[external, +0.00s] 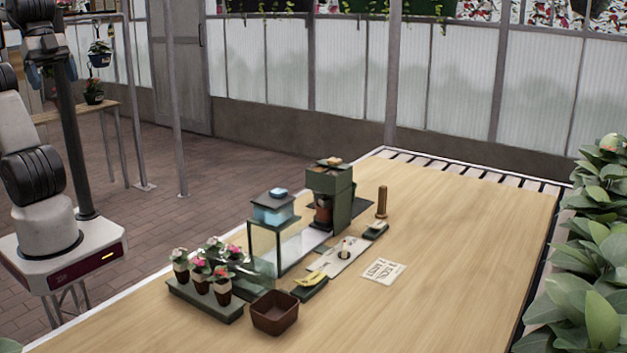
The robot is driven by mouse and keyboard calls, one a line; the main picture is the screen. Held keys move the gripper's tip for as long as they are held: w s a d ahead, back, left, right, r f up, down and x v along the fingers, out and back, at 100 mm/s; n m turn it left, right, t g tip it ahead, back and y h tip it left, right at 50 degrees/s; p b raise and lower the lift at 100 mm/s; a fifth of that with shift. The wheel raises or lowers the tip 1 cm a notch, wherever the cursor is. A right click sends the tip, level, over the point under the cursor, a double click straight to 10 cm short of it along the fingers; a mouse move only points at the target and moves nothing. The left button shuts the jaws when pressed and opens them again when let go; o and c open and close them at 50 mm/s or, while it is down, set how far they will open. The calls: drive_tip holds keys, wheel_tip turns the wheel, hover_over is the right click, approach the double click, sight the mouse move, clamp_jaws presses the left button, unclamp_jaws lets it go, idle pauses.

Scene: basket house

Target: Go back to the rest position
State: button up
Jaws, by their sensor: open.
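My arm stands at the left edge of the external view. Its white and black links rise from the base beside the wooden table (450,230). The upper part of the arm runs up against the top left corner of the picture. I cannot make out my gripper or its fingertips in this view. The visible arm links are apart from the things on the table.
Several potted flowers stand on a dark tray (220,314), beside a brown square basket (274,313). A glass-sided case (266,250), a dark green machine (330,195), a dish of yellow items (310,283) and a printed card (383,272) are mid-table. The table's right side is clear.

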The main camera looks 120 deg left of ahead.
wheel_tip(320, 180, down, 9)
drive_tip(key=w+g, duration=0.1)
drive_tip(key=g, duration=0.2)
drive_tip(key=shift+w+d, duration=0.2)
drive_tip(key=shift+w, duration=0.05)
